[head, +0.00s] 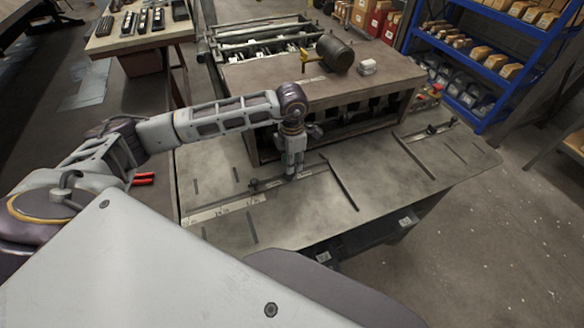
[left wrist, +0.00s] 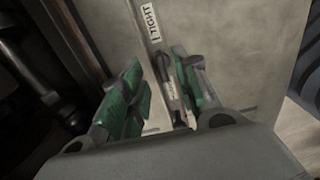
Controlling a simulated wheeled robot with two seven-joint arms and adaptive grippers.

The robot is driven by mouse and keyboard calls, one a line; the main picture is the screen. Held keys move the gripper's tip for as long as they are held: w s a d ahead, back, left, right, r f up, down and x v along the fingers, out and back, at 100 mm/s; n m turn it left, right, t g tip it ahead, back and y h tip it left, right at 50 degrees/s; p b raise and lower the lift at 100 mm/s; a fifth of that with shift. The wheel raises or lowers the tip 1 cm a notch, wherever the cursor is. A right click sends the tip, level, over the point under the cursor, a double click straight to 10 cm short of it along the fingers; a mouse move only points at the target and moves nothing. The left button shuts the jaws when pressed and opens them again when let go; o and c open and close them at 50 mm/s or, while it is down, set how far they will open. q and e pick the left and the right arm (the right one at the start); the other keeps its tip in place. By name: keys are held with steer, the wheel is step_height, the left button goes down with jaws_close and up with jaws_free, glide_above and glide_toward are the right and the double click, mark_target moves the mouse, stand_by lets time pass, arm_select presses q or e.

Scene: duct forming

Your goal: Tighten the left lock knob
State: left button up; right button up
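My left gripper (head: 292,172) points down at the table's front part, at the left lock knob's place. In the left wrist view its two green-padded fingers (left wrist: 160,95) stand apart. A thin dark lever-like part, seemingly of the left lock knob (left wrist: 170,88), shows between them, closer to the right finger. I see a gap on the left side; whether the right finger touches it I cannot tell. A white label reading "TIGHT" (left wrist: 150,22) lies beyond the fingertips. In the head view a dark piece of the left lock fitting (head: 255,184) shows left of the gripper. My right gripper is not in view.
A similar lock fitting (head: 434,128) sits at the right. Red-handled pliers (head: 143,179) lie at the left. A blue shelf (head: 490,60) stands behind.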

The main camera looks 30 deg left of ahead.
mark_target(289, 176)
arm_select(q)
steer(key=shift+f+p, duration=0.35)
steer(key=shift+f, duration=1.75)
jaws_close()
